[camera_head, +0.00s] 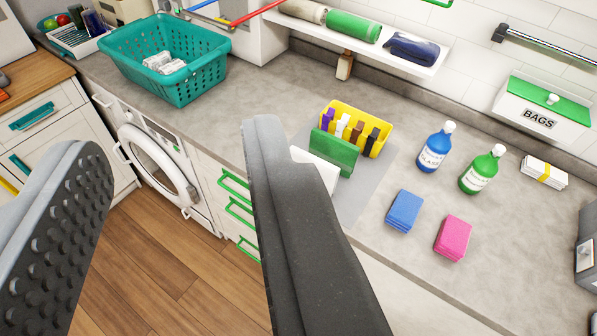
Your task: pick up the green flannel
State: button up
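My gripper (168,138) is open, its two dark fingers wide apart, with nothing between them. A rolled green cloth (353,27) lies on the white wall shelf, between a cream roll (303,11) and a navy roll (411,48). A flat green piece (334,153) stands upright in front of the yellow caddy (371,118) on the counter. I cannot tell for sure which of these green things is the flannel. Both are to the right of my right finger and apart from it. A white piece beside the upright green one is partly hidden by that finger.
Blue (404,211) and pink (453,238) blocks lie on the grey counter, near blue (435,150) and green (481,172) bottles. A teal basket (168,65) stands at left above a washing machine (160,165). A white BAGS box (541,108) is at right.

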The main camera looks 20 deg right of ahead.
aim_at(341, 153)
jog(key=u, duration=0.65)
jog(key=k, duration=0.85)
jog(key=u, duration=0.55)
jog(key=i, duration=0.55)
jog(key=z, duration=1)
jog(key=i, duration=1.6)
jog(key=z, duration=0.65)
